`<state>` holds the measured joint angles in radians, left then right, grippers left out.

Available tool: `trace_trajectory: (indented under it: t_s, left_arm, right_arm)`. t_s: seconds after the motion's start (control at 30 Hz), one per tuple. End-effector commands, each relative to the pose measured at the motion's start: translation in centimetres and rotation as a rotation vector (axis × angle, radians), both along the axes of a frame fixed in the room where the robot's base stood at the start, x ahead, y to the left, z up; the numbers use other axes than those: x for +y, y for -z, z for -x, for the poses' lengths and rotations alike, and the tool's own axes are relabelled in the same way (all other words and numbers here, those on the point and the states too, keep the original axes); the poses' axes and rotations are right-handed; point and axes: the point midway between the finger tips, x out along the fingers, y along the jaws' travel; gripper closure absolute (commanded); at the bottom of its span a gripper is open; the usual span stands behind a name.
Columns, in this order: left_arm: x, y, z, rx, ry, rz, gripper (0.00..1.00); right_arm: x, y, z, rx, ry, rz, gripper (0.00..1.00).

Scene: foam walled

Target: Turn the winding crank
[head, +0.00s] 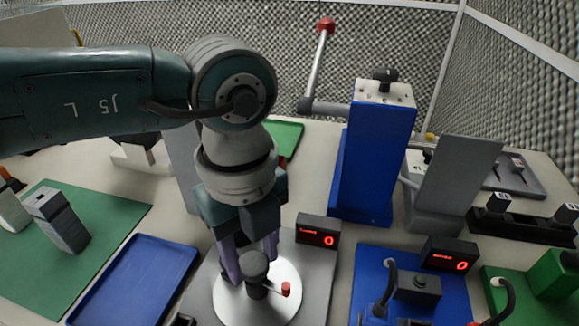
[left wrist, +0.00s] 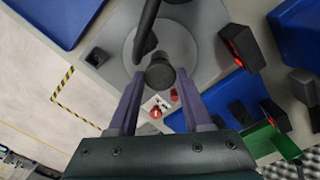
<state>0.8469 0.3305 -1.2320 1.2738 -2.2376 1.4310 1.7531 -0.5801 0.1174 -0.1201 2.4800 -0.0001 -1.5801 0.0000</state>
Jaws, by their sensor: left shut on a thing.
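The winding crank is a dark part over a light grey round disc (head: 275,302), with a dark knob (head: 257,266) standing up from it. My left gripper (head: 250,262) comes down from above with its purple fingers shut on the dark knob. In the left wrist view the dark round knob (left wrist: 160,74) is between the fingertips of my left gripper (left wrist: 159,82), and a dark bar (left wrist: 145,35) shows beside it. A small red peg (head: 286,289) stands at the right of the disc. A display (head: 318,231) behind it reads 0. My right gripper is not in view.
A blue tray (head: 135,282) lies to the left. A tall blue stand (head: 372,155) with a red-tipped lever (head: 325,26) rises behind right. A blue plate (head: 352,308) with a hooked fixture and a second display (head: 448,254) reading 0 are at right.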

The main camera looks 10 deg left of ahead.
Motion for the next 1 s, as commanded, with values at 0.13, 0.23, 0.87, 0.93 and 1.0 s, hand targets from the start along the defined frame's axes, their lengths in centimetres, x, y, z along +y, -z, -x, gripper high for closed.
trace_trajectory:
  t_s: [0.13,0.23,0.87,0.93,1.0]
  left_arm:
    - [0.0,-0.2,0.0,0.001,-0.073,0.001,1.0]
    - [0.0,-0.2,0.0,-0.001,-0.117,0.001,1.0]
    - [0.0,-0.1,0.0,0.0,-0.274,0.001,1.0]
    - [0.0,-0.1,0.0,-0.001,-0.278,0.001,1.0]
    - [0.0,0.0,0.0,-0.001,-0.28,0.001,1.0]
  right_arm:
    - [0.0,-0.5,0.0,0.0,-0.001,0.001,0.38]
    - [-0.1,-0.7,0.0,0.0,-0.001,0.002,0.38]
    - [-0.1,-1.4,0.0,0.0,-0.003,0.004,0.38]
    - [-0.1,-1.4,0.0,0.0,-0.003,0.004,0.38]
    - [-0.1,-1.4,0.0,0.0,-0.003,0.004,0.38]
